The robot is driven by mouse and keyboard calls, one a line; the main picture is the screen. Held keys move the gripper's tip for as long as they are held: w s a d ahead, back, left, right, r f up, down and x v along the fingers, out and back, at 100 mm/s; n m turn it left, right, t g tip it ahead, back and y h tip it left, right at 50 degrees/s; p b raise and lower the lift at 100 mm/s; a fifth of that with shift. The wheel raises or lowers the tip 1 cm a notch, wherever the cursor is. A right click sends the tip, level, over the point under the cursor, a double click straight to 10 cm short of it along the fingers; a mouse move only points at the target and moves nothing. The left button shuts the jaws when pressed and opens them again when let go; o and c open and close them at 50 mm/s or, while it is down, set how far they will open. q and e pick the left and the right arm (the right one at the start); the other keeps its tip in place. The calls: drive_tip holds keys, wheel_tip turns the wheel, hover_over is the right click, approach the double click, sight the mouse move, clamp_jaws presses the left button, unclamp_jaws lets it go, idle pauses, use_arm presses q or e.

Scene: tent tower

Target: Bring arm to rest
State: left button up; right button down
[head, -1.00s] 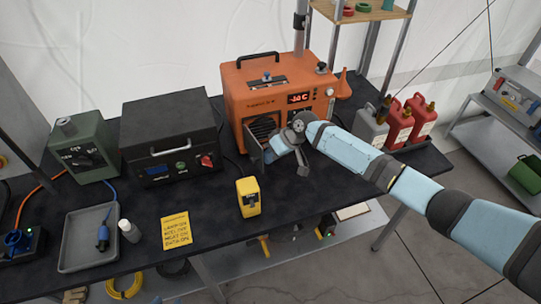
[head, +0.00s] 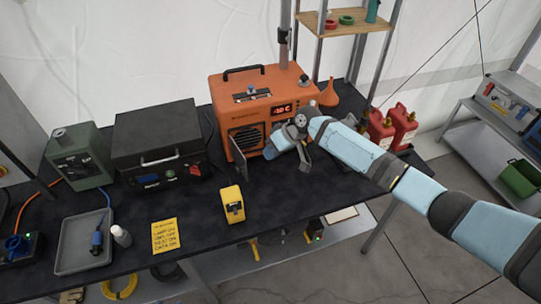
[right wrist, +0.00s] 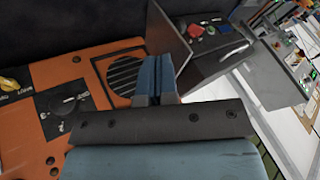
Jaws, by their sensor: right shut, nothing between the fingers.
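My right arm reaches in from the right in the head view. My right gripper (head: 272,150) is in front of the orange box-shaped unit (head: 235,92), near its right front. In the right wrist view the two blue fingers (right wrist: 155,78) are together with nothing between them. The orange unit's face and round dark grille (right wrist: 125,75) show beside and beyond them. A dark hinged panel (head: 236,148) stands open at the unit's front, and it also shows in the right wrist view (right wrist: 170,38) close to the fingers. My left gripper is not in view.
The dark table holds a black case (head: 156,135), a green box (head: 80,157), a yellow device (head: 232,204), a yellow note (head: 165,236) and a grey tray (head: 84,258). The table's front middle is mostly clear.

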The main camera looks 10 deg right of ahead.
drive_tip(key=s+a+f+m+t, duration=0.1)
drive_tip(key=s+a+f+t, duration=0.1)
drive_tip(key=s+f, duration=0.5)
drive_tip(key=s+a+f+m+t, duration=0.15)
drive_tip(key=s+f, duration=0.25)
drive_tip(key=s, duration=0.5)
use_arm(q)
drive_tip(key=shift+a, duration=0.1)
use_arm(e)
drive_tip(key=s+d+t+h, duration=0.2)
drive_tip(key=s+d, duration=0.3)
drive_tip(key=s, duration=0.4)
drive_tip(key=s+d+f+m+t+h, duration=0.1)
drive_tip(key=s+d, duration=0.4)
drive_tip(key=s, duration=0.5)
drive_tip(key=shift+d+t+h, duration=0.35)
drive_tip(key=shift+t+h, duration=0.35)
drive_tip(key=shift+t, duration=0.55)
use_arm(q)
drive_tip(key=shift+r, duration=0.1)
